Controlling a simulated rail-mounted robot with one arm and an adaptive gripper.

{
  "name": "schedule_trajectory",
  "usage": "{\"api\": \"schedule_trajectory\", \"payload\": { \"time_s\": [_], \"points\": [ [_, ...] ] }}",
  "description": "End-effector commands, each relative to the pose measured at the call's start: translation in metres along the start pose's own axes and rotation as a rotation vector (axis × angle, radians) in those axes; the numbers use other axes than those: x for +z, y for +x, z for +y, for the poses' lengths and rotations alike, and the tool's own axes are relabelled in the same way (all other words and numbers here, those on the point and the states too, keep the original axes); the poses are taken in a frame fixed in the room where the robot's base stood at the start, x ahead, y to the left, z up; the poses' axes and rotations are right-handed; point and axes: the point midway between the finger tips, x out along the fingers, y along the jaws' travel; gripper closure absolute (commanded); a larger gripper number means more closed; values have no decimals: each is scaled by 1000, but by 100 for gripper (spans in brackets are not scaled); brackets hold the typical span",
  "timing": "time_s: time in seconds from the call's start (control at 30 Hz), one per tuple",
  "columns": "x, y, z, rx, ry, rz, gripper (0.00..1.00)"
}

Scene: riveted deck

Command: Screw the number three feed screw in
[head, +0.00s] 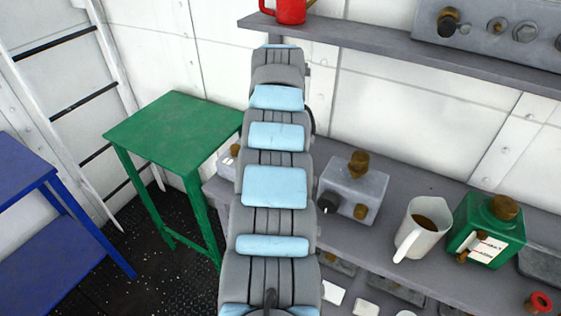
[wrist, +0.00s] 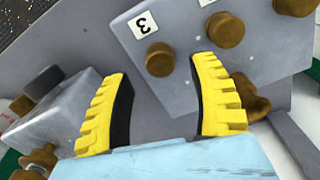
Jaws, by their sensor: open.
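In the wrist view, the number three feed screw (wrist: 160,60) is a round brown knob on a grey block (wrist: 185,88), beside a white label marked 3 (wrist: 143,25). It stands out from the block face; how far it is screwed in I cannot tell. My gripper (wrist: 165,69) has two yellow ribbed fingers with dark inner pads, spread apart and empty. The screw appears between the fingertips, in line with the gap and seemingly beyond them, with no contact visible. The head view does not show my gripper; my arm fills its middle.
A second brown knob (wrist: 226,30) sits right of number three. A grey box (wrist: 55,125) lies left of my fingers. In the head view, the bench holds a grey box (head: 352,190), a pale mug (head: 424,240) and a green container (head: 488,232). A shelf (head: 380,42) overhangs it.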

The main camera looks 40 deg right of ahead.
Motion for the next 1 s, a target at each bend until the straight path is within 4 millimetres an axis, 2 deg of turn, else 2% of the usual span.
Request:
{"api": "schedule_trajectory", "payload": {
  "time_s": [0.13,0.3,1.0],
  "points": [
    [-2,-26,1,-4,2,5,40],
    [-2,-40,0,-5,1,3,40],
    [-1,-46,0,-2,1,2,40]
  ]
}}
